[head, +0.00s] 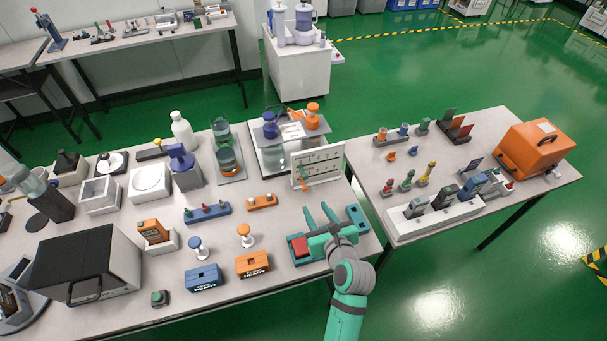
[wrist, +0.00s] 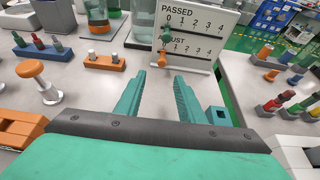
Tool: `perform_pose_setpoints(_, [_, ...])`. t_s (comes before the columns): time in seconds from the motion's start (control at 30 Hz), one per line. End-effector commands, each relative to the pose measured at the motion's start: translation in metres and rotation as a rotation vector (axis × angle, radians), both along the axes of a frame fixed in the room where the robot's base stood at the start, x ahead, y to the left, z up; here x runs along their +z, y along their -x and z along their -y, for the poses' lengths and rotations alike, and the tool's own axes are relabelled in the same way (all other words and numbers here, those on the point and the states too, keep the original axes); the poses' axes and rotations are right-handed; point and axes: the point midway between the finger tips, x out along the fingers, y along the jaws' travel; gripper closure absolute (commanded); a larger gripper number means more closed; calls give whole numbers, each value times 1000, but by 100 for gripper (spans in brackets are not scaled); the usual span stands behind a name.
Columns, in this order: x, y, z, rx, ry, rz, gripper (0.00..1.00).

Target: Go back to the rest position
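My gripper (head: 320,215) is teal and sits at the end of my arm over the front right part of the left table (head: 225,305). In the wrist view my gripper (wrist: 160,90) has its two fingers spread apart with nothing between them. Beyond the fingertips stands a white board (head: 319,166) with rows of numbers; in the wrist view the board (wrist: 195,25) reads PASSED at the top and carries a green and an orange peg. A teal fixture with a red block (head: 299,246) lies under and beside the gripper, partly hidden by it.
An orange holder (head: 262,201) and orange block (head: 252,264) stand left of the gripper. A blue block (head: 203,277) and dark box (head: 85,262) are further left. A gap separates the right table (head: 460,150), which holds a white rack (head: 435,222) and an orange case (head: 533,147).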

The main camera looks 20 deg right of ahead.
Motion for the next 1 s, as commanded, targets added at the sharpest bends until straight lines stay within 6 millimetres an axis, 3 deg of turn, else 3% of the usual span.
perform_pose_setpoints(0.2, [-1,1,0,1,12,-2,64])
perform_pose_setpoints(0.33, [-6,8,-1,14,143,-17,64])
perform_pose_setpoints(0.77, [-7,70,-14,192,1156,-174,64])
perform_pose_setpoints(0.87, [-1,84,-23,254,1382,-211,64])
perform_pose_setpoints(1.0, [-6,109,-50,368,1635,-236,64])
